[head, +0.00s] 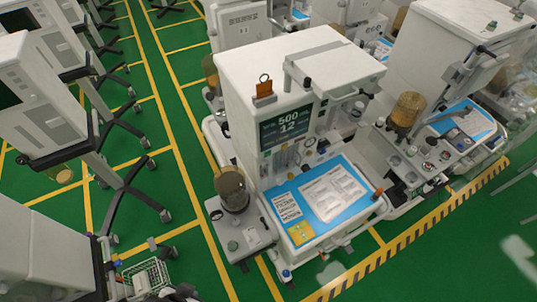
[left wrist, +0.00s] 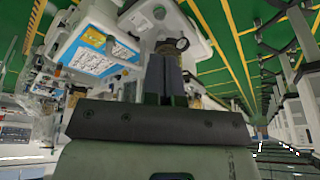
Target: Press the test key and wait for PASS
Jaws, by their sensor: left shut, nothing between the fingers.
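An anaesthesia cart (head: 258,165) with a white body stands at the centre of the head view. Its dark display (head: 286,126) reads 500 and 12, and no PASS is readable on it. I cannot pick out which control is the test key. A blue work surface (head: 355,205) with printed sheets and a yellow label juts from its front; the blue surface also shows in the left wrist view (left wrist: 85,58). My left gripper (left wrist: 165,58) is shut and empty in the left wrist view, its dark fingers together. I cannot make out contact with anything. My right gripper is not in view.
A brown canister (head: 232,189) stands at the cart's left front. Another cart (head: 440,50) stands close on the right. Stands with dark legs (head: 130,185) line the left. The green floor (head: 170,125) with yellow lines is open between the rows.

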